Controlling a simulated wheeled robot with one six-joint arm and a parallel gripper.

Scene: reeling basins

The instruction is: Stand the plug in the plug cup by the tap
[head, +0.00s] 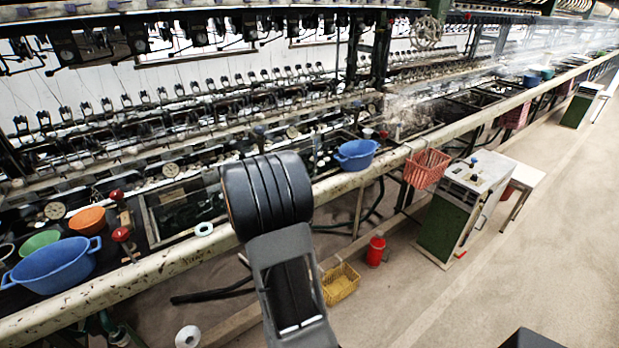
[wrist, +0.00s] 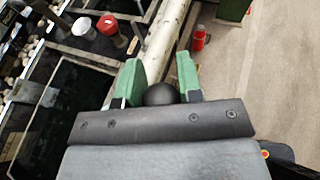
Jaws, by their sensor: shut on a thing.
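My gripper (wrist: 160,64) shows in the wrist view, with its two green fingers shut on a dark rounded thing, the plug (wrist: 160,94). Only the plug's rounded top shows between the fingers; its lower part is hidden. In the head view my own arm covers the gripper and plug. A red tap knob (wrist: 107,25) stands beyond the fingers at upper left, with a small white cup-like thing (wrist: 84,27) beside it. I cannot tell which is the plug cup.
A pale rail (head: 150,285) runs along the basins. Blue pots (head: 55,266) (head: 357,154), an orange bowl (head: 87,220) and a green bowl (head: 40,242) stand along it. A red basket (head: 427,168) hangs outside.

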